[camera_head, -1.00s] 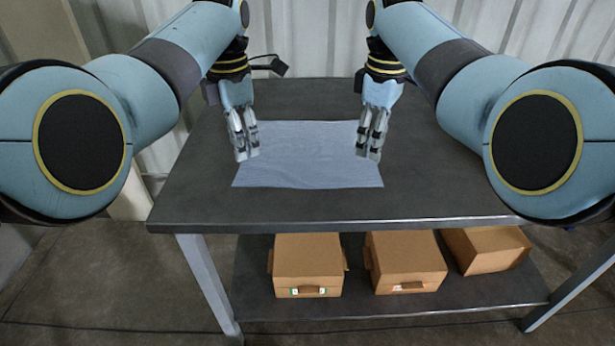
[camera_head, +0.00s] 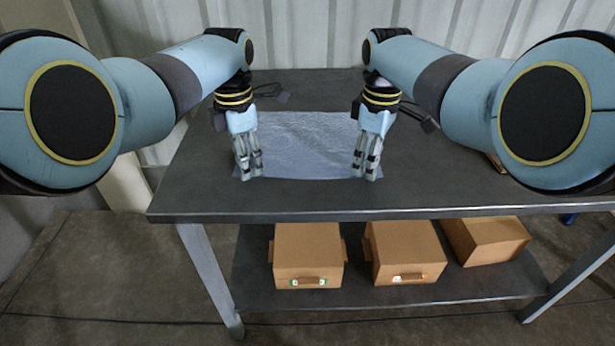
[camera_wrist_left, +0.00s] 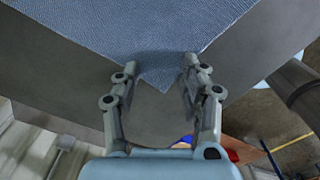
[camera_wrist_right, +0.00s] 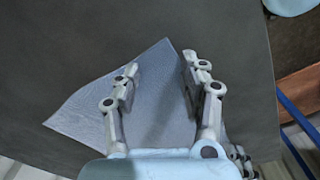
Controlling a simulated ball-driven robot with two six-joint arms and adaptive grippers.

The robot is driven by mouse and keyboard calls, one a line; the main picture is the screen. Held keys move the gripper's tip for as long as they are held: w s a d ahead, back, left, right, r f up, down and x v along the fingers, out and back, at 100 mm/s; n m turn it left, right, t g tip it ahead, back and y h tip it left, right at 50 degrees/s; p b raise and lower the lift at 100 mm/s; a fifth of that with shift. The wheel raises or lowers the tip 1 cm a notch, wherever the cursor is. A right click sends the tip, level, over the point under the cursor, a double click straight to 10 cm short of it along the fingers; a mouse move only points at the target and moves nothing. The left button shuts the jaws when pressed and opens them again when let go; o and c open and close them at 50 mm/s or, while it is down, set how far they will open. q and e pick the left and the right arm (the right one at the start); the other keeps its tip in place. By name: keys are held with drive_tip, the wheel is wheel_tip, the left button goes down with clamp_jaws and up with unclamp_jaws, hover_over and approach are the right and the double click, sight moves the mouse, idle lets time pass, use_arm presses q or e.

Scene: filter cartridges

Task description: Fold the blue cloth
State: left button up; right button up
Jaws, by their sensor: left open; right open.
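The blue cloth (camera_head: 305,150) lies spread out nearly flat on the dark table, with slight ripples. My left gripper (camera_head: 248,175) is open at the cloth's near left corner. In the left wrist view, a pointed corner of the cloth (camera_wrist_left: 145,40) lies between the open fingertips (camera_wrist_left: 160,75). My right gripper (camera_head: 367,175) is open at the near right corner. In the right wrist view, the cloth (camera_wrist_right: 95,105) passes beneath and between the open fingers (camera_wrist_right: 158,70). The fingers hide parts of the near corners. I cannot tell whether the fingertips touch the cloth.
Cardboard boxes (camera_head: 308,255) stand on the lower shelf (camera_head: 355,294). A corrugated wall (camera_head: 310,30) rises behind the table.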

use_arm(q)
drive_tip(key=shift+s+f, duration=0.15)
drive_tip(key=c, duration=0.8)
use_arm(e)
drive_tip(key=shift+s+f, duration=0.2)
drive_tip(key=c, duration=0.8)
use_arm(q)
clamp_jaws()
use_arm(e)
clamp_jaws()
use_arm(q)
drive_tip(key=shift+a+f, duration=0.1)
use_arm(e)
drive_tip(key=shift+d+f, duration=0.1)
